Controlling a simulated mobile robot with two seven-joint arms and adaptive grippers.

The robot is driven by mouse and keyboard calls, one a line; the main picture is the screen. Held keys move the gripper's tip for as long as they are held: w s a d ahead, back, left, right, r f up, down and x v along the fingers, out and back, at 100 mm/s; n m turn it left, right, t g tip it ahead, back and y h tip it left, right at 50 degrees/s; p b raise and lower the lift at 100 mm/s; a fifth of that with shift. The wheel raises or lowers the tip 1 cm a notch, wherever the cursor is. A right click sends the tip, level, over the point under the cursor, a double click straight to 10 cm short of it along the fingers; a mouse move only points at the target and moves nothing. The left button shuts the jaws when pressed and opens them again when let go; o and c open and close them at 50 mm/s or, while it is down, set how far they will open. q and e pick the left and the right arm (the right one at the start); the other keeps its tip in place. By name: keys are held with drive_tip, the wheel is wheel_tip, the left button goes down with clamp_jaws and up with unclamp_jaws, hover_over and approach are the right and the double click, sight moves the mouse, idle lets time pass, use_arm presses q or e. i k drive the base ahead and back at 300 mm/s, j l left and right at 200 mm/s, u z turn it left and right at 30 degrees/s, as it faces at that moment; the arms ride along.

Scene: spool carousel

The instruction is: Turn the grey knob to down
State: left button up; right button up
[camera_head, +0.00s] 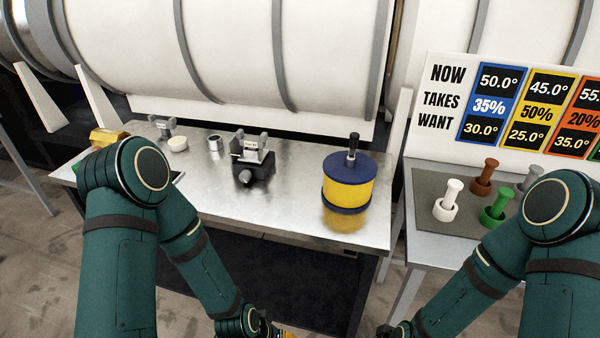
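A small round grey knob (245,177) is on the front of a black block-shaped device (255,165) with grey upright brackets, on the metal table. Which way the knob is set is too small to tell. Another grey piece, a peg-like one (530,179), stands on the right table, partly hidden by my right arm. My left gripper (276,332) is only partly visible at the bottom edge, well in front of the table. My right gripper (388,331) is also cut off at the bottom edge. Both are far from the knob, and their fingers cannot be made out.
A yellow spool with blue flanges (348,183) and a black handle stands right of the device. A metal cup (215,143) and white dish (178,144) are behind left. White (446,205), brown (484,177) and green (496,208) pegs stand on the right table, before a sign (510,105).

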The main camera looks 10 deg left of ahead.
sight(246, 175)
drive_tip(key=j+z, duration=0.2)
drive_tip(key=z, duration=0.2)
drive_tip(key=j+z, duration=0.25)
drive_tip(key=z, duration=0.15)
drive_tip(key=j+z, duration=0.25)
drive_tip(key=z, duration=0.15)
drive_tip(key=k+j+z, duration=0.2)
drive_tip(key=j+z, duration=0.2)
drive_tip(key=j, duration=0.2)
drive_tip(key=k+j+z, duration=0.2)
drive_tip(key=k+j, duration=0.15)
drive_tip(key=j, duration=0.15)
drive_tip(key=k+j+z, duration=0.1)
drive_tip(key=j, duration=0.25)
drive_tip(key=k+j, duration=0.2)
drive_tip(key=j+z, duration=0.05)
drive_tip(key=j, duration=0.05)
